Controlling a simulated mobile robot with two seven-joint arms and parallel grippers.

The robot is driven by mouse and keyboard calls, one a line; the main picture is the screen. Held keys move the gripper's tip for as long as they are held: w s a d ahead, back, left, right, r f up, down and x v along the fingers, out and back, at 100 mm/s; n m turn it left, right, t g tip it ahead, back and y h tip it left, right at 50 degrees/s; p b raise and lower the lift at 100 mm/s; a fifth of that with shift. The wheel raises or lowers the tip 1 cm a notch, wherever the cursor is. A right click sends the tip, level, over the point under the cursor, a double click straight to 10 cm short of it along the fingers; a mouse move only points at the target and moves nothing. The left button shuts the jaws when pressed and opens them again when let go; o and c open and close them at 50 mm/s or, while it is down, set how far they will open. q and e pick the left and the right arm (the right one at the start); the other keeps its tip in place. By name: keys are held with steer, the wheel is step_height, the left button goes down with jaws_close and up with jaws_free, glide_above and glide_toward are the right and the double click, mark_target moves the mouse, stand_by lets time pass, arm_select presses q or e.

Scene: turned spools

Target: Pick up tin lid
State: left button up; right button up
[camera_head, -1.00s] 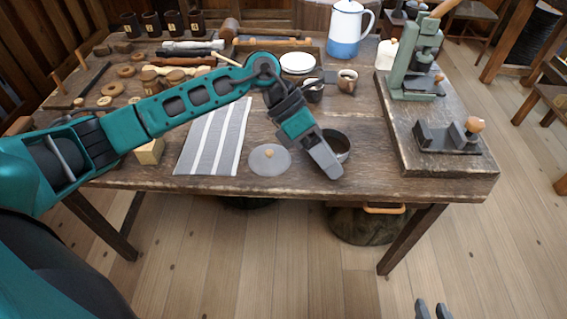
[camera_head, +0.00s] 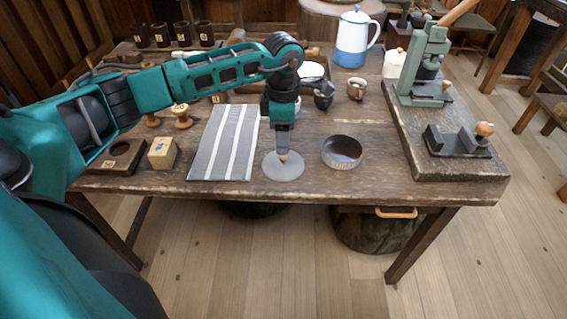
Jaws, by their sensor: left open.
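The tin lid (camera_head: 284,170) is a flat round grey disc with a small wooden knob, lying on the table near its front edge. My left gripper (camera_head: 283,152) points straight down over the lid, its fingertips at the knob. It is open; the fingers hide most of the knob, and I cannot tell whether they touch it. A round dark tin (camera_head: 342,153) with lettering on its side stands open just right of the lid. My right gripper is not in view.
A grey striped cloth (camera_head: 224,143) lies just left of the lid. A yellowish block (camera_head: 162,153) stands further left. Cups (camera_head: 356,88) and a white-and-blue pot (camera_head: 353,40) stand behind. A green press (camera_head: 424,65) stands on the right board. Bare tabletop lies around the tin.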

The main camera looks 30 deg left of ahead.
mark_target(283, 157)
arm_select(q)
step_height(283, 157, down, 5)
steer(key=shift+f, duration=0.15)
jaws_close()
stand_by(0.5)
